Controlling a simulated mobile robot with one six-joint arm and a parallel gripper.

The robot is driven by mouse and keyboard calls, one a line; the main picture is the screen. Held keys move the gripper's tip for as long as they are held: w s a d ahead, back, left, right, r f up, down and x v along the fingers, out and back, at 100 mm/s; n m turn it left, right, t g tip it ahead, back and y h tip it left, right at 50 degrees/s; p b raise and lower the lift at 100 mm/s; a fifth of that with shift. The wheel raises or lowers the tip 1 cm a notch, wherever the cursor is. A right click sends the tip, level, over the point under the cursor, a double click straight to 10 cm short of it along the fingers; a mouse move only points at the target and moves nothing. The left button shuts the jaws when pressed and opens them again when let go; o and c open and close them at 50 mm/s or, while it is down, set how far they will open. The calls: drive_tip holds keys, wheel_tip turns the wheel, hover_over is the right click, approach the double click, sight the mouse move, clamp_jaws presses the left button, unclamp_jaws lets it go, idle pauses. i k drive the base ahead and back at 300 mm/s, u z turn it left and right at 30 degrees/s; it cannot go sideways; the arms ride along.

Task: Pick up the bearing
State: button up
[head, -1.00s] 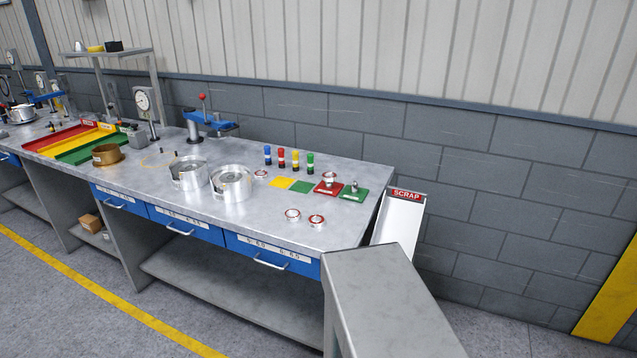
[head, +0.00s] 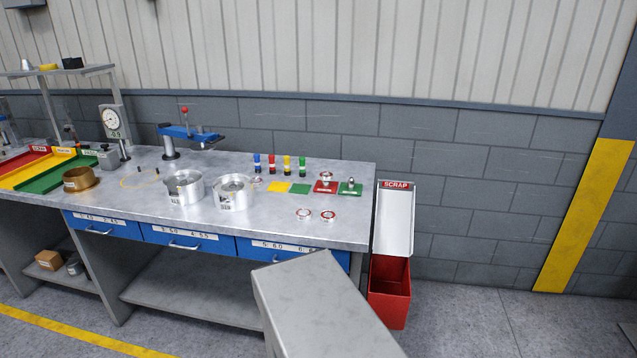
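Small ring-shaped bearings with reddish faces lie on the metal workbench (head: 345,232). One bearing (head: 304,214) and a second bearing (head: 328,215) lie side by side near the front right of the top. A similar small ring (head: 256,181) lies beside the right silver housing (head: 234,196). Small metal parts sit on the red pad (head: 325,187) and the green pad (head: 350,188). I cannot tell which bearing the task means. My gripper is not in view.
Several coloured pegs (head: 287,164) stand behind the pads. A second silver housing (head: 184,189), a brass ring (head: 80,180) and a blue press (head: 190,135) are further left. A red scrap bin (head: 389,290) stands right of the bench. Floor to the right is clear.

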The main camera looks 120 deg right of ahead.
sight(329, 177)
drive_tip(key=z, duration=0.1)
drive_tip(key=i, duration=0.35)
drive_tip(key=u, duration=0.4)
drive_tip(key=k, duration=0.15)
drive_tip(key=z, duration=2.9)
drive_tip(key=k, duration=0.25)
drive_tip(key=z, duration=1.55)
